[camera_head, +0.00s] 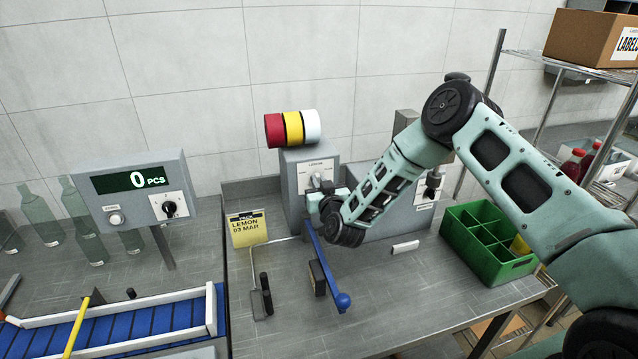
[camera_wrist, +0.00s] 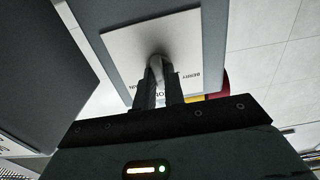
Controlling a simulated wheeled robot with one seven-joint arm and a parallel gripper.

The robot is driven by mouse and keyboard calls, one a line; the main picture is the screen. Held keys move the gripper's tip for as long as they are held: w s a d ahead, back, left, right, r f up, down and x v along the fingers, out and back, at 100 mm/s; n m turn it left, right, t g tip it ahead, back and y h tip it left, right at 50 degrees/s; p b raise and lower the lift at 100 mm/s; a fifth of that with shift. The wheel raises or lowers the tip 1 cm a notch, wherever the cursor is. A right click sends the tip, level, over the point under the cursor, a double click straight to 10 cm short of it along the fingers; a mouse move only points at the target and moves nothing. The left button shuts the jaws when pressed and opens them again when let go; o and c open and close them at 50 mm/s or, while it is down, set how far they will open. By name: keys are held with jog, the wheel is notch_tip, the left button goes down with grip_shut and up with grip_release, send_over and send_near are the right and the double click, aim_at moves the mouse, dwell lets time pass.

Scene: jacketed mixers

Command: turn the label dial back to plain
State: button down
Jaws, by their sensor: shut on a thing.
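My gripper (camera_wrist: 160,86) is shut on this knob, one finger on each side. In the head view my gripper (camera_head: 326,187) reaches the front of the grey labeller box (camera_head: 295,185), whose plate (camera_head: 317,168) reads LEMON at the top. The fingers and arm hide part of the dial, and I cannot tell where it points. Red, yellow and white rolls (camera_head: 292,128) sit on the box.
A yellow card (camera_head: 247,229) reads LEMON 03 MAR. A green crate (camera_head: 490,240) is at right; a counter panel (camera_head: 130,185) reading 0 PCS and a blue conveyor (camera_head: 110,325) are at left.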

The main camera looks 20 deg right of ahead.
jog(key=shift+f+m+b, duration=0.1)
jog(key=shift+m+b, duration=0.2)
jog(key=shift+b, duration=0.1)
jog(key=shift+d+m+b, duration=0.2)
jog(key=shift+m+b, duration=5.4)
jog(key=shift+b, duration=1.05)
jog(key=c, duration=1.5)
grip_release()
